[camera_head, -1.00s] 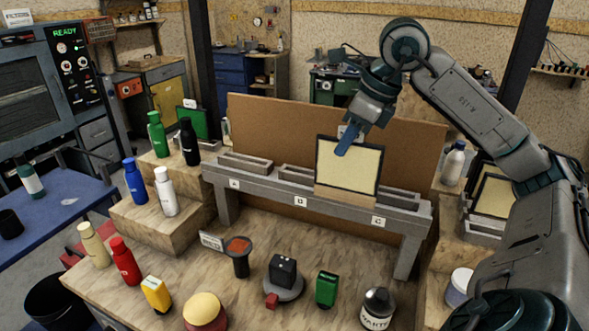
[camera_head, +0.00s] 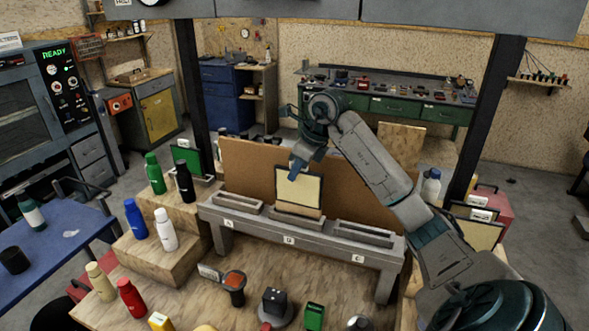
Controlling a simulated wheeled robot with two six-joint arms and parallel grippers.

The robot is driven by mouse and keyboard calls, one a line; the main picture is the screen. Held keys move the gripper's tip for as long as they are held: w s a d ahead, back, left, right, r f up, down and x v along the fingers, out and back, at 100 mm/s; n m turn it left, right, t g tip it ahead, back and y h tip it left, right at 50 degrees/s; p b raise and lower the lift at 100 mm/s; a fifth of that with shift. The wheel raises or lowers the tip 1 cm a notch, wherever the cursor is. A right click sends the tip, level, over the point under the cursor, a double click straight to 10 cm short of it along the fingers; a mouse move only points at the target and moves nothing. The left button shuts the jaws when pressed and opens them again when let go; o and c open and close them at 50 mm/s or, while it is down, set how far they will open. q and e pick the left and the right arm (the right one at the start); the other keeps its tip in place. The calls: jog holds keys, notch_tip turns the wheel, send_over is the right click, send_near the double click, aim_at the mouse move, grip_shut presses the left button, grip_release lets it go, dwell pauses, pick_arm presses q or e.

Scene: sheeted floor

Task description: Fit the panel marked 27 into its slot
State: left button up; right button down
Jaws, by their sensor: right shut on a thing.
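A cream panel with a dark frame and wood-coloured foot (camera_head: 299,188) stands upright at the middle slot of the grey rack (camera_head: 290,240). My right gripper (camera_head: 296,172) is shut on its upper edge from above. The foot is at the slot, but I cannot tell whether it is seated inside. No number 27 is readable on the panel; the gripper covers part of its top. The rack's left slot (camera_head: 237,203) and right slot (camera_head: 363,234) look empty. My left gripper is not in view.
A brown board (camera_head: 350,180) stands behind the rack. Other panels stand at the right (camera_head: 478,232), and a green one (camera_head: 186,160) at the left. Bottles (camera_head: 165,230) stand on wooden steps at left. Several small items (camera_head: 274,302) lie in front of the rack.

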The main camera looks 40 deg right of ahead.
aim_at(294, 202)
jog(key=shift+w, duration=0.4)
jog(key=shift+w+f, duration=0.1)
jog(key=shift+f, duration=0.15)
jog(key=shift+d+f+b, duration=0.1)
jog(key=shift+f+b, duration=1.05)
jog(key=shift+f, duration=0.55)
jog(key=shift+f, duration=0.1)
jog(key=c, duration=1.5)
grip_release()
